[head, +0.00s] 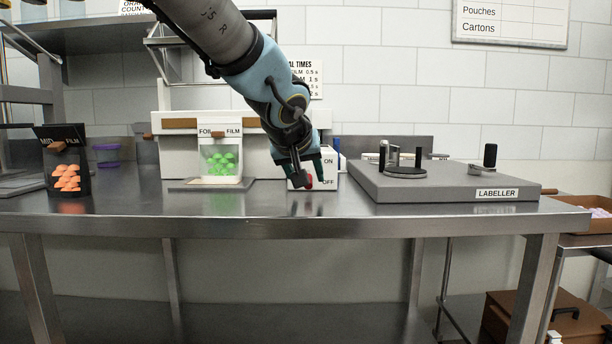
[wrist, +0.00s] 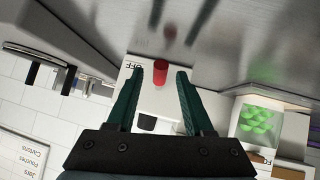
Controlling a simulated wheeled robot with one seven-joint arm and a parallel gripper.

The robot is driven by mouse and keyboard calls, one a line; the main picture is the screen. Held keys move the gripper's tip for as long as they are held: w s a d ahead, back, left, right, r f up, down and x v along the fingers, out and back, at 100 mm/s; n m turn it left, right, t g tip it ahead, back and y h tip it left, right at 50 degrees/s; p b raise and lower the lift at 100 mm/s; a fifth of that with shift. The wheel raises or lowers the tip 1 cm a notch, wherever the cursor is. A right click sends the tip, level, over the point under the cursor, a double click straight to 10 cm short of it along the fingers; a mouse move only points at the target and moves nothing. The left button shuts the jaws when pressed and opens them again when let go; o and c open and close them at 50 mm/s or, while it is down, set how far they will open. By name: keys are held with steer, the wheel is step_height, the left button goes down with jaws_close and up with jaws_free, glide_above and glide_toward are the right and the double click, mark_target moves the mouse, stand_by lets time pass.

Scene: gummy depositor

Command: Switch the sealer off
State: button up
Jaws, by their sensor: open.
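The sealer (head: 178,150) is a white machine with brown bars at the back of the steel bench. A white switch box (head: 327,172) marked ON above and OFF below stands at its right. A red switch tip (head: 308,182) sits low, level with the OFF mark. It also shows in the wrist view (wrist: 160,72), beside the OFF lettering. My gripper (head: 306,174) is open in front of the box, pointing down at it. In the wrist view the red tip lies between the fingertips; I cannot tell whether either finger touches it. My gripper hides part of the box.
A clear pouch of green gummies (head: 222,162) stands at the sealer's front. A dark pouch of orange gummies (head: 67,178) stands at the left. The grey labeller (head: 440,184) is close on the right of the switch box. The bench front (head: 270,208) is clear.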

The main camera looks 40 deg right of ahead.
steer(key=b+v, duration=0.1)
steer(key=v, duration=1)
steer(key=shift+f, duration=0.1)
stand_by(0.5)
